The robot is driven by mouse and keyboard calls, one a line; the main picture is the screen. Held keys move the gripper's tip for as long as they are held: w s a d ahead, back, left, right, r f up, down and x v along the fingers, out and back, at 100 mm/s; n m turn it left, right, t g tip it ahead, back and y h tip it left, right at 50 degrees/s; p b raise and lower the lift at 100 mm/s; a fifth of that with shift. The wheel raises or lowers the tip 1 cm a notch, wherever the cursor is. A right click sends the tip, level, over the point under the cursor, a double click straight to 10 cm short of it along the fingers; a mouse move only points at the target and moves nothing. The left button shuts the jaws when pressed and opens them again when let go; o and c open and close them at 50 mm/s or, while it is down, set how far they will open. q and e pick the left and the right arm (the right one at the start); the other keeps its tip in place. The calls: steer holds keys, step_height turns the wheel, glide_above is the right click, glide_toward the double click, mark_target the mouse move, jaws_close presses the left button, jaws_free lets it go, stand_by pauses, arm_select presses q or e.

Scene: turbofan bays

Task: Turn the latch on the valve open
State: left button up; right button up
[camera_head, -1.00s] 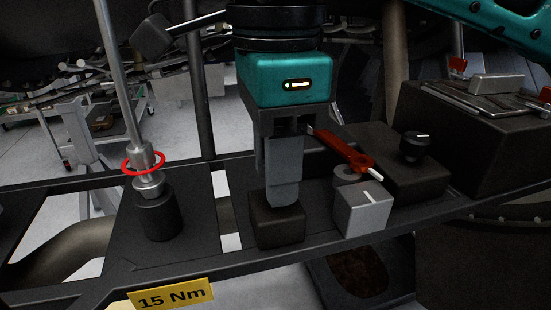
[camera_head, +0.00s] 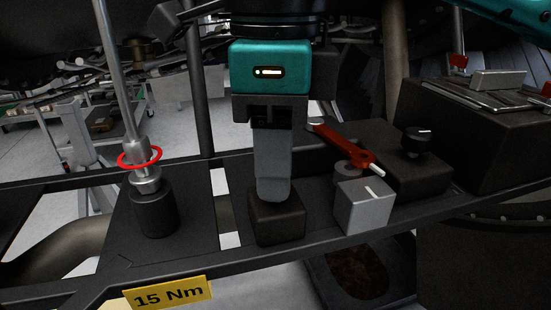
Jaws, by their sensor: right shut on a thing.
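My right gripper (camera_head: 273,198) points straight down over a small dark block (camera_head: 277,227) on the rail shelf. Its grey fingers are seen edge-on, one in front of the other. They are shut on a small part at the top of this block, which I take to be the valve's latch. The fingers hide the latch, so its angle cannot be seen. My left gripper is not in view.
Right of the block stand a grey cube (camera_head: 363,207), a red-handled lever (camera_head: 342,146) and a dark box with a black knob (camera_head: 416,141). At left a rod with a red ring (camera_head: 139,158) rises from a black cylinder (camera_head: 155,210). A yellow "15 Nm" sign (camera_head: 169,294) hangs in front.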

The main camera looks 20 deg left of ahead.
steer(key=m+b, duration=0.1)
steer(key=m, duration=0.4)
steer(key=shift+m, duration=0.3)
steer(key=m+b, duration=0.1)
steer(key=m, duration=0.3)
steer(key=m+b, duration=0.1)
steer(key=m, duration=0.2)
steer(key=shift+m, duration=0.3)
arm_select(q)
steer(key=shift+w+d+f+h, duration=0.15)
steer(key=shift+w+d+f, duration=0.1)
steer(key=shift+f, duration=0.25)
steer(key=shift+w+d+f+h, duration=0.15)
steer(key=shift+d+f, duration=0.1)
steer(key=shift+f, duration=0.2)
arm_select(e)
steer(key=shift+m, duration=0.3)
steer(key=o, duration=1)
steer(key=shift+o, duration=0.2)
